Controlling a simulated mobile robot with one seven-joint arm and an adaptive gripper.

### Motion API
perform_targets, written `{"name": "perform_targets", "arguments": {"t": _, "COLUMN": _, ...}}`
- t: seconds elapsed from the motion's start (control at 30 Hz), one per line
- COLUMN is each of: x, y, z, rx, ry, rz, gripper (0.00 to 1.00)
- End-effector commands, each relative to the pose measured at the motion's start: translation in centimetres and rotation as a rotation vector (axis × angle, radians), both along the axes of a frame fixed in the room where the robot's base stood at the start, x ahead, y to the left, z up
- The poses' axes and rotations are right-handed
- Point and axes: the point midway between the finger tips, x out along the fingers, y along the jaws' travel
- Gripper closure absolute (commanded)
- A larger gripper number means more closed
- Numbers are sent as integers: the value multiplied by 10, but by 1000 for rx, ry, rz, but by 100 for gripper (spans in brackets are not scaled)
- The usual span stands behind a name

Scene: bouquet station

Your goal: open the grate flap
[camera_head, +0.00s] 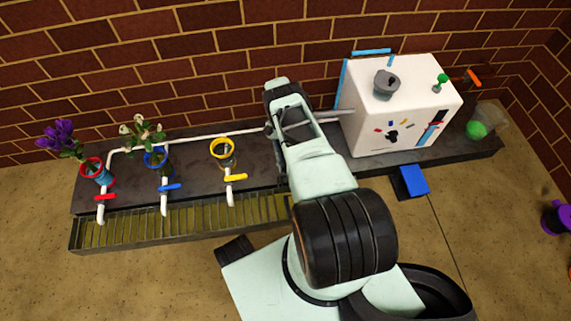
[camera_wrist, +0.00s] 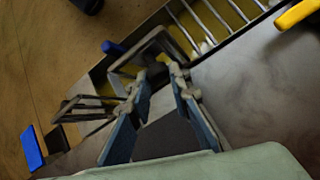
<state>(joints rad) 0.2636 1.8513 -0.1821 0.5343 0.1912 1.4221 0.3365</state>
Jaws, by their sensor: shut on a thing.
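The slatted grate (camera_head: 190,219) runs along the front edge of the dark bench in the head view. In the wrist view its bars (camera_wrist: 205,22) run up to the upper right. The grate flap (camera_wrist: 152,40) appears as a grey metal frame tilted up from the grate line, with a blue piece (camera_wrist: 112,47) beside it. My gripper (camera_wrist: 160,75) has its two fingertips at the frame's near edge and is shut on it; the exact contact is partly hidden. In the head view my arm hides the gripper and flap.
A white box (camera_head: 402,105) stands right on the bench. A blue pedal (camera_head: 413,180) is at the bench front. The floor in front is mostly clear.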

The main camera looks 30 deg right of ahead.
Motion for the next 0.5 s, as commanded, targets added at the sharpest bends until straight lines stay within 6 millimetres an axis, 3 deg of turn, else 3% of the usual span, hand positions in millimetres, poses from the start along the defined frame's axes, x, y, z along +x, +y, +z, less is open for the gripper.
{"name": "perform_targets", "arguments": {"t": 0.03, "x": 2, "y": 10, "z": -4, "rx": 15, "ry": -8, "rz": -8, "gripper": 100}}
{"name": "perform_targets", "arguments": {"t": 0.07, "x": 2, "y": 10, "z": -4, "rx": 15, "ry": -8, "rz": -8, "gripper": 81}}
{"name": "perform_targets", "arguments": {"t": 0.2, "x": 2, "y": 9, "z": -4, "rx": 15, "ry": -7, "rz": -9, "gripper": 66}}
{"name": "perform_targets", "arguments": {"t": 0.5, "x": 1, "y": 5, "z": -1, "rx": 10, "ry": -3, "rz": -7, "gripper": 64}}
